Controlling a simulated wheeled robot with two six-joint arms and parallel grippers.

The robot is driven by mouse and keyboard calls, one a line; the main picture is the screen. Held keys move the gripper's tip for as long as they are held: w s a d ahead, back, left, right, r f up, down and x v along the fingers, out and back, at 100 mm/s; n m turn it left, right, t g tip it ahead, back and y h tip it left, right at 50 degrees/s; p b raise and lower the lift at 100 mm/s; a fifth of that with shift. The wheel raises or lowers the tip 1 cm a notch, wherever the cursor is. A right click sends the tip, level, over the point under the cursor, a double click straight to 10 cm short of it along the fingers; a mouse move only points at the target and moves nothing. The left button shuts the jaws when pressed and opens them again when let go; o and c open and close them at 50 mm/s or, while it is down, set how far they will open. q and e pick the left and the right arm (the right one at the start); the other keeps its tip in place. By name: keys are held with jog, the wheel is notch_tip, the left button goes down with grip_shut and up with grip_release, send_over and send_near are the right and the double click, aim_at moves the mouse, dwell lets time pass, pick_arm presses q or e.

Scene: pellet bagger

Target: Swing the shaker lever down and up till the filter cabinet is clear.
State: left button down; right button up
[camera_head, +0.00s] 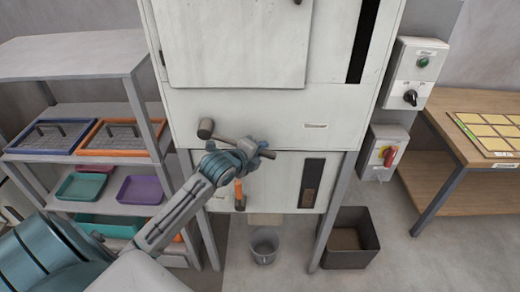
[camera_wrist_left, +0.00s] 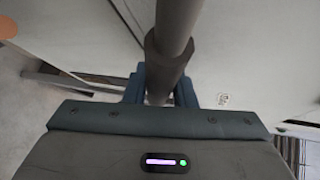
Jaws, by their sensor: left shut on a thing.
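The shaker lever (camera_head: 228,139) is a grey rod on the front of the white filter cabinet (camera_head: 270,110). It runs from a dark round hub at the left, sloping slightly down to the right. My left gripper (camera_head: 247,148) is shut around the rod near its right end. In the left wrist view the lever (camera_wrist_left: 168,55) passes between the jaws of my left gripper (camera_wrist_left: 160,90). The cabinet's upper door is shut, and a tall dark window (camera_head: 363,40) is beside it. My right gripper is not in view.
Below is a lower door with an orange handle (camera_head: 239,195) and a window (camera_head: 312,182) showing brown material low down. A grey bucket (camera_head: 264,246) and a dark bin (camera_head: 350,255) stand on the floor. Shelves with trays (camera_head: 90,110) are left; switch boxes (camera_head: 413,75) and a wooden table (camera_head: 470,130) right.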

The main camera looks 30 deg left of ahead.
pick_arm(q)
jog(key=c, duration=1.2)
grip_release()
jog(key=shift+s, duration=0.1)
jog(key=shift+s+r, duration=0.1)
jog(key=shift+s, duration=0.25)
jog(key=b+v, duration=0.2)
jog(key=v, duration=0.8)
jog(key=shift+w, duration=0.1)
